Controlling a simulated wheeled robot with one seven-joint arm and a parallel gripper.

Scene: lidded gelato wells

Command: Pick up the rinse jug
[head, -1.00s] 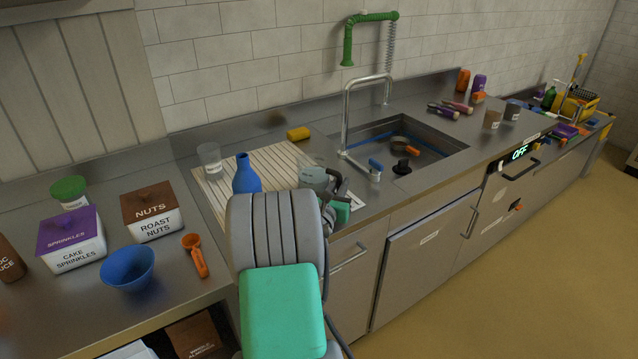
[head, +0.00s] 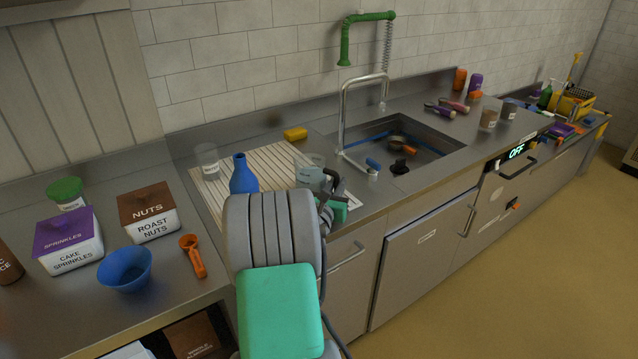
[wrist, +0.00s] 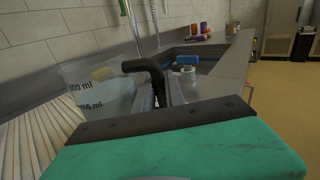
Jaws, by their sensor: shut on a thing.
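The rinse jug (wrist: 100,92) is a clear, see-through vessel with dark ml marks, at the left of the wrist view. In the head view it shows in part (head: 311,174) beyond my arm, at the right end of the slatted mat. My gripper (wrist: 153,88) is shut on the jug, at what looks like its dark handle (wrist: 146,66). In the head view my gripper (head: 331,187) is partly hidden by my wrist. The jug's base is hidden, so I cannot tell whether it touches the counter.
A blue bottle (head: 243,176) and a clear cup (head: 207,160) stand on the slatted mat (head: 213,194) left of the jug. A yellow sponge (head: 295,134) lies behind. The sink (head: 434,150) and its tap (head: 345,118) are to the right.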

